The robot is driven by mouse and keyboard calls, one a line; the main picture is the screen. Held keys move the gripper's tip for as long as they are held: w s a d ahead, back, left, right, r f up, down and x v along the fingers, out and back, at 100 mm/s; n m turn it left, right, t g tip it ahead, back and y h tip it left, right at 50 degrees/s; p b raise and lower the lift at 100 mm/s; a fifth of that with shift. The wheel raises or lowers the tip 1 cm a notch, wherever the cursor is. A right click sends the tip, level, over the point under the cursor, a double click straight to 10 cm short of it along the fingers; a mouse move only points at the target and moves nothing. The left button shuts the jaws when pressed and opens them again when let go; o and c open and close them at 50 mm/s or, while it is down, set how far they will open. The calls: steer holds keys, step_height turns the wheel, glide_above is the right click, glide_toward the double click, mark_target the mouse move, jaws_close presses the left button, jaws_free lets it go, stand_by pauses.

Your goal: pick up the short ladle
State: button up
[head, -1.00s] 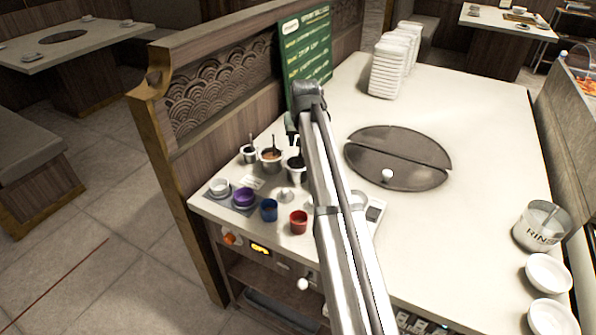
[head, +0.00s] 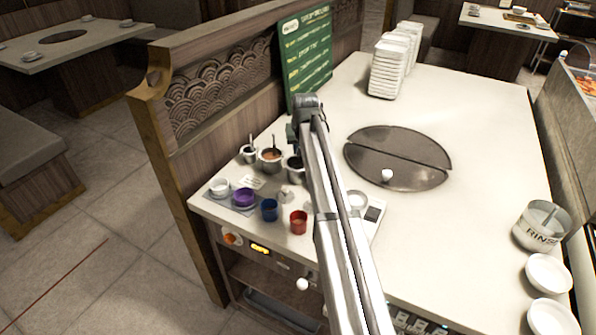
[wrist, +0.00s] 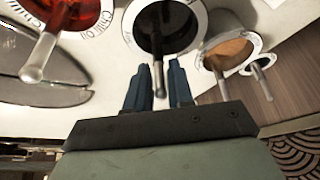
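My gripper (wrist: 160,78) has two blue fingers, set apart, in the wrist view. Between them is the end of a dark ladle handle (wrist: 157,72), with a gap on both sides. This ladle stands in a round well of dark sauce (wrist: 166,22). Other ladle handles show in the chili oil well (wrist: 40,56), the brown sauce well (wrist: 220,76) and a small well (wrist: 262,82). I cannot tell which ladle is the short one. In the head view my arm partly covers the dark well (head: 293,166), and the fingertips are hard to make out there.
A purple bowl (head: 244,197), a blue cup (head: 269,209) and a red cup (head: 298,221) stand along the front edge. A green menu board (head: 306,62) rises behind.

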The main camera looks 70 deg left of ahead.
jaws_close()
steer(key=shift+r, duration=0.1)
stand_by(0.3)
step_height(320, 180, up, 10)
steer(key=shift+f, duration=0.1)
stand_by(0.4)
